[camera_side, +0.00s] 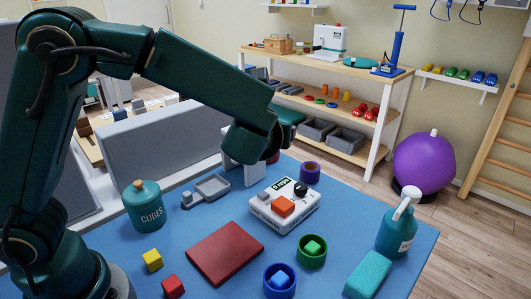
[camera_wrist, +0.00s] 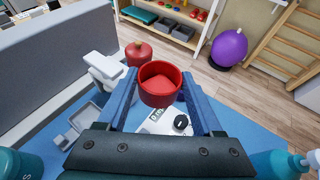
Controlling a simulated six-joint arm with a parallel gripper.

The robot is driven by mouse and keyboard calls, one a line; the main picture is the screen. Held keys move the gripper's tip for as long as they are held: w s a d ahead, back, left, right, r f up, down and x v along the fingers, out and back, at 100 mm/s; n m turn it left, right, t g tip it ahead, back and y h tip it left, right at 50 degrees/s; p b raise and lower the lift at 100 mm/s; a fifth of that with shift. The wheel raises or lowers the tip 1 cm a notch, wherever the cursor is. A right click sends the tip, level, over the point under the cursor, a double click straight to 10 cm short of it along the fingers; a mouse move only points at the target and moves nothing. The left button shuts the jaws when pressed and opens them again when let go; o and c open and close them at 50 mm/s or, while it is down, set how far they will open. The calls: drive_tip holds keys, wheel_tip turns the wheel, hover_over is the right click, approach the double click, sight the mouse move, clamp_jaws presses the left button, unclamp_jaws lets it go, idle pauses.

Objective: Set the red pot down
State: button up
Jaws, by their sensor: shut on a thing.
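The red pot (camera_wrist: 160,92) is between the two blue fingers of my gripper (camera_wrist: 166,98) in the wrist view. My gripper is shut on it. The pot's open rim faces the camera and a lighter red patch shows inside; I cannot tell whether it is the floor or a cube. In the side view my gripper is hidden behind my arm's end. A bit of red (camera_side: 273,157) shows there, but I cannot tell whether it is the pot. The pot's underside is hidden, so its height over the blue table mat (camera_side: 340,225) is unclear.
A white device (camera_side: 285,205), purple pot (camera_side: 311,172), green pot (camera_side: 312,251), blue pot (camera_side: 280,281) and grey tray (camera_side: 207,190) are around. A red square (camera_side: 226,252) lies bare near the front.

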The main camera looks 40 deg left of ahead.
drive_tip(key=w+d+h, duration=0.1)
drive_tip(key=d, duration=0.3)
hover_over(336, 237)
drive_tip(key=shift+m, duration=0.4)
wheel_tip(336, 237, down, 12)
drive_tip(key=shift+a+f, duration=0.1)
drive_tip(key=shift+f, duration=2)
drive_tip(key=shift+f, duration=0.15)
drive_tip(key=o, duration=1.4)
